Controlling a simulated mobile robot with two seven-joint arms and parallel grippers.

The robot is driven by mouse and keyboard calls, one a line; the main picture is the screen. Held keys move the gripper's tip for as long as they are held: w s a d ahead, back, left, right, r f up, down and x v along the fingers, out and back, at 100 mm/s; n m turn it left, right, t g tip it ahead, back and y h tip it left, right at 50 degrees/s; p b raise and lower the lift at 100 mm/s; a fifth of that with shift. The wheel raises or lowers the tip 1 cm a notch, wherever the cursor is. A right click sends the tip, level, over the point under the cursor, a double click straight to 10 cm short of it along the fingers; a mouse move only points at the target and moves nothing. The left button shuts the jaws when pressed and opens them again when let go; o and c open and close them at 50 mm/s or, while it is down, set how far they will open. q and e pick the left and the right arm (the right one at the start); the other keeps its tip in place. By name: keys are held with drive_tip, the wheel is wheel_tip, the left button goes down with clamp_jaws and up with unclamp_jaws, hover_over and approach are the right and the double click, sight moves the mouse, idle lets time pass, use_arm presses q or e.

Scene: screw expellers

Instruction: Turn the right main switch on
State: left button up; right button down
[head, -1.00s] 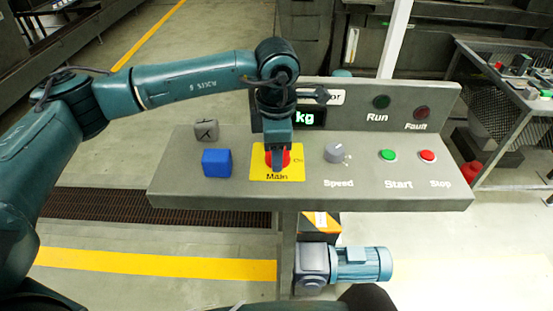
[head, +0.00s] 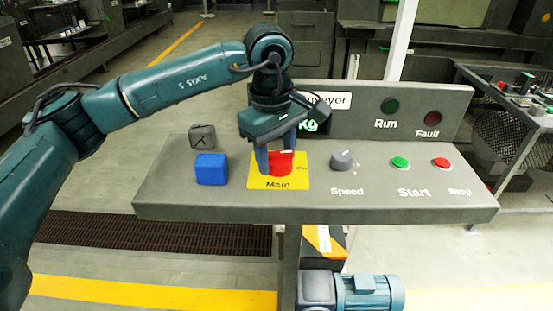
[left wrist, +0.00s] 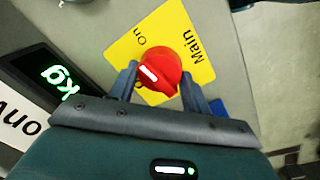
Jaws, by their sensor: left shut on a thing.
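The red main switch knob (head: 280,163) sits on a yellow plate (head: 262,183) marked Main and On, on the grey console. My left gripper (head: 278,170) points down over the knob, a finger on each side, shut on it. In the left wrist view the knob (left wrist: 161,69) lies between both fingertips. Its white mark is on the far side in the head view; in the wrist view it slants toward the upper left, not straight at the "on" lettering (left wrist: 137,33). My right gripper is not in view.
A blue block (head: 211,169) and a dark grey cube (head: 202,136) stand left of the plate. The grey Speed knob (head: 342,160), green Start button (head: 400,163) and red Stop button (head: 441,163) are to the right. The upright display panel (head: 360,118) rises behind.

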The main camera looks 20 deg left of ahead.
sight(272, 154)
use_arm(q)
drive_tip(key=shift+r+m+b, duration=0.1)
drive_tip(key=shift+m+b, duration=0.2)
drive_tip(key=shift+m, duration=0.5)
drive_tip(key=shift+w, duration=0.1)
drive_tip(key=o, duration=1)
drive_tip(key=shift+c, duration=0.2)
wheel_tip(272, 154, up, 13)
drive_tip(key=shift+s+a, duration=0.35)
drive_tip(key=shift+s, duration=0.1)
